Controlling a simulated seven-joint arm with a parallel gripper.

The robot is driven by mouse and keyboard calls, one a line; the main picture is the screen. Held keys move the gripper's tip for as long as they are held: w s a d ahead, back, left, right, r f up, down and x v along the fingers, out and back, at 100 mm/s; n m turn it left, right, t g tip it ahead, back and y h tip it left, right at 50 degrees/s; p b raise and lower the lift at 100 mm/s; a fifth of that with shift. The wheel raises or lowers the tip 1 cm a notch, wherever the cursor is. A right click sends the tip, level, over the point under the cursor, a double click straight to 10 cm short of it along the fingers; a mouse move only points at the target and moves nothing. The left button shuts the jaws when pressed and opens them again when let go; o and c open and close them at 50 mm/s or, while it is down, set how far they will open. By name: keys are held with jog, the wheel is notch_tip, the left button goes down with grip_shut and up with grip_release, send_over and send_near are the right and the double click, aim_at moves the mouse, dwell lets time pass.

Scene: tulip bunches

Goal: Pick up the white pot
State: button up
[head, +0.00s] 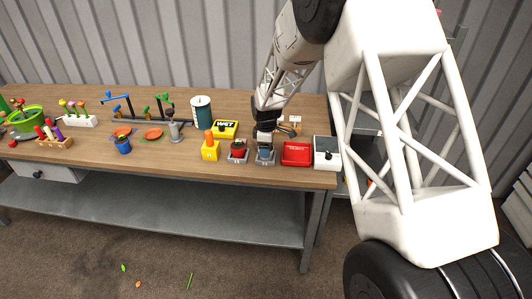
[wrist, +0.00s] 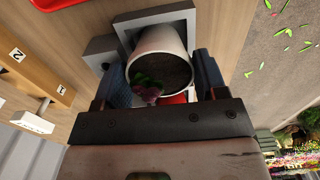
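The white pot (wrist: 144,38) shows in the wrist view, with dark soil and a small pink and green bit of plant in it. It stands at a grey square holder (wrist: 185,18). My gripper (wrist: 162,80) has one finger on each side of the pot, very close to its rim. I cannot tell whether the fingers press on it. In the head view my gripper (head: 265,141) is low over the bench's right part, above a grey holder (head: 265,162), and hides most of the pot.
On the wooden bench (head: 190,165), a red pot (head: 239,148) in a holder stands left of my gripper. A red box (head: 296,154) and a white box (head: 327,152) stand to its right. A yellow box (head: 225,129) is behind left.

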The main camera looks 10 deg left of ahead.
jog(key=shift+c, duration=1.3)
jog(key=shift+r, duration=0.1)
jog(key=shift+r, duration=0.7)
notch_tip(320, 180, up, 2)
jog(key=shift+r, duration=0.15)
jog(key=s+d, duration=0.2)
jog(key=s, duration=0.5)
jog(key=s+d+r, duration=0.1)
jog(key=s+d, duration=0.2)
jog(key=s, duration=0.5)
jog(key=shift+d, duration=0.15)
jog(key=shift+d, duration=0.15)
jog(key=w+d, duration=0.2)
jog(key=d, duration=0.7)
jog(key=shift+w+d+r, duration=0.15)
jog(key=shift+d+r, duration=0.1)
jog(key=shift+r, duration=0.05)
